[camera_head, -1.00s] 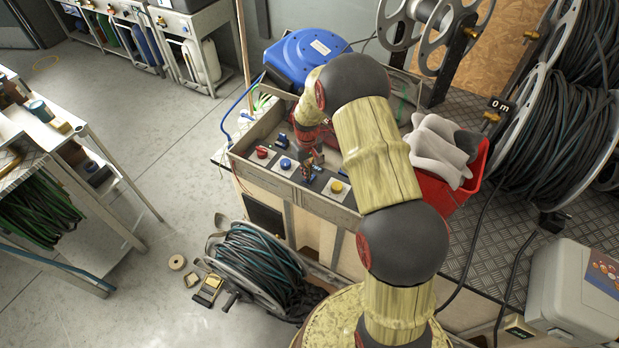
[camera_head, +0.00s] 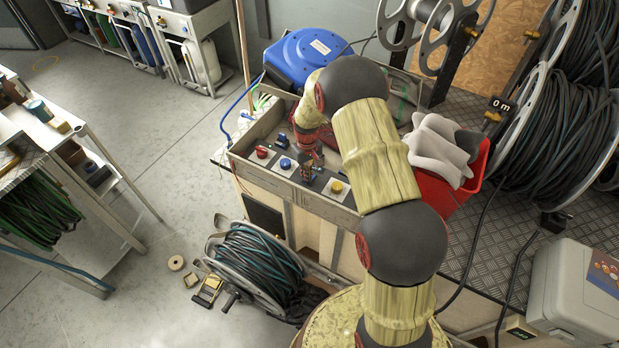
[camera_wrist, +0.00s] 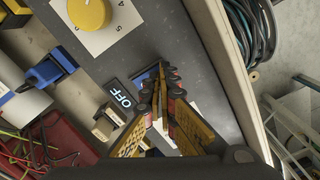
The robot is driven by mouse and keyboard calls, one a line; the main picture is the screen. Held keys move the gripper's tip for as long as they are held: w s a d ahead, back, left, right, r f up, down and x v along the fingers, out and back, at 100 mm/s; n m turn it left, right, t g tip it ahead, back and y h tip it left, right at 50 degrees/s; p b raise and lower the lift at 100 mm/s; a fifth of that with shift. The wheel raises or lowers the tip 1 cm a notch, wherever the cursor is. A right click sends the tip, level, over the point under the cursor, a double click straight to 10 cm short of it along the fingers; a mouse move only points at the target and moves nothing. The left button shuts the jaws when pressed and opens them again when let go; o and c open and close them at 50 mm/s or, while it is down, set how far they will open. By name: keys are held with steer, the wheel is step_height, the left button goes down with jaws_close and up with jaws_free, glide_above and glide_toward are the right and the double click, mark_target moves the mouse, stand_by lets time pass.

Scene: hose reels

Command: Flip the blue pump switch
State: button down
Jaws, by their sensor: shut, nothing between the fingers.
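My gripper (camera_wrist: 160,92) is shut and empty, low over the dark control panel in the wrist view. Its fingertips are beside a blue switch part (camera_wrist: 146,74), which they partly cover; I cannot tell whether they touch. An OFF label (camera_wrist: 121,94) is just left of this part. In the head view my gripper (camera_head: 311,168) is over the panel between a blue button (camera_head: 286,164) on a white plate and a yellow knob (camera_head: 337,187). The yellow knob also shows in the wrist view (camera_wrist: 88,12). The switch's exact position is hidden by the fingers.
A red button (camera_head: 262,152) is left of the blue one. A blue valve (camera_wrist: 50,72) is at left in the wrist view. A blue hose reel (camera_head: 305,55) stands behind the panel, and a red bin (camera_head: 440,198) with gloves is to the right.

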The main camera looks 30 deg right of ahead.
steer(key=shift+f, duration=0.2)
steer(key=shift+r+p, duration=2.05)
steer(key=shift+r, duration=1.5)
steer(key=s+a+r+t, duration=0.1)
steer(key=s+a+r, duration=0.15)
steer(key=r, duration=0.65)
steer(key=s+a+r+t, duration=0.15)
steer(key=s+r, duration=0.25)
steer(key=r, duration=0.5)
steer(key=s+a+r, duration=0.3)
steer(key=r, duration=0.5)
steer(key=s+a+r+t, duration=0.1)
steer(key=s+r, duration=0.3)
steer(key=s, duration=0.7)
steer(key=s+a+r+t+b, duration=0.1)
steer(key=s+a+r, duration=0.3)
steer(key=s, duration=0.6)
steer(key=shift+s+a+r+m+t, duration=0.15)
steer(key=shift+s+r+m+t, duration=0.25)
steer(key=shift+t, duration=0.15)
